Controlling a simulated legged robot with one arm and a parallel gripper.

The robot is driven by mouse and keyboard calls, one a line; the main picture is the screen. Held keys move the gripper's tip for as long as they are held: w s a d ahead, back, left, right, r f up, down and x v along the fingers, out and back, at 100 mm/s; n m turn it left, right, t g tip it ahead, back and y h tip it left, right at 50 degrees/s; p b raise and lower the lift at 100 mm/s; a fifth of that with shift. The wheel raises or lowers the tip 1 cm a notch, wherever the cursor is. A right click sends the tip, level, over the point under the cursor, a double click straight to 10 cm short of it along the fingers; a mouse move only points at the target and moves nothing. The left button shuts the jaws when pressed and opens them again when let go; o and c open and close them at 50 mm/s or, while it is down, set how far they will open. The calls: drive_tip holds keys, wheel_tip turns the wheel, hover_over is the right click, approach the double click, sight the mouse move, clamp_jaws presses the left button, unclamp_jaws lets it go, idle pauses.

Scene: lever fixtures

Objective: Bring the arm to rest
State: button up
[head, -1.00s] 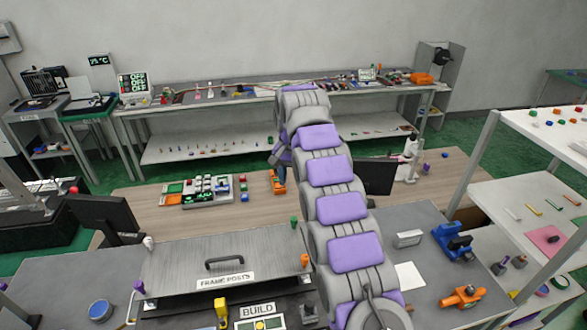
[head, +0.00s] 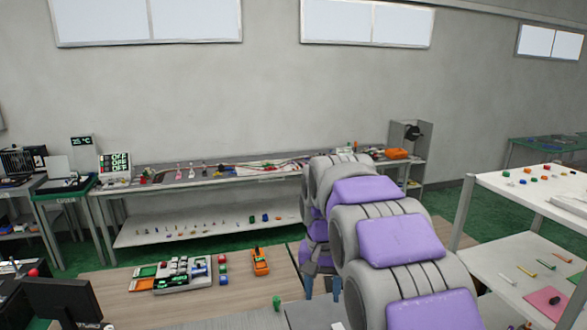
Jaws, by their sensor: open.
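My arm (head: 400,240), grey with purple pads, rises from the lower right and bends over at the top, near the back bench. Its far end hangs down on the left of the thick links. My gripper (head: 322,287) shows low there as two dark blue fingers pointing down, spread apart with nothing seen between them. It is over the right end of the wooden table (head: 120,294). The arm's links hide part of the wrist and the space behind.
On the wooden table left of my gripper are a keypad-like block (head: 183,274), small coloured cubes and an orange device (head: 261,262). A long bench (head: 220,178) with a lower shelf stands behind. A white shelf rack (head: 520,255) stands at the right.

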drive_tip(key=s+d+f+b, duration=0.2)
drive_tip(key=s+f, duration=0.3)
drive_tip(key=s, duration=0.6)
drive_tip(key=s+d+f+n+b, duration=0.1)
drive_tip(key=s+d+f+b, duration=0.2)
drive_tip(key=s, duration=0.9)
drive_tip(key=s+d+f+n+g+b, duration=0.1)
drive_tip(key=s+d+f+b, duration=0.1)
drive_tip(key=s+f, duration=0.5)
drive_tip(key=s, duration=0.5)
drive_tip(key=shift+s+d+f, duration=0.2)
drive_tip(key=shift+d+f, duration=0.1)
drive_tip(key=shift+d, duration=0.05)
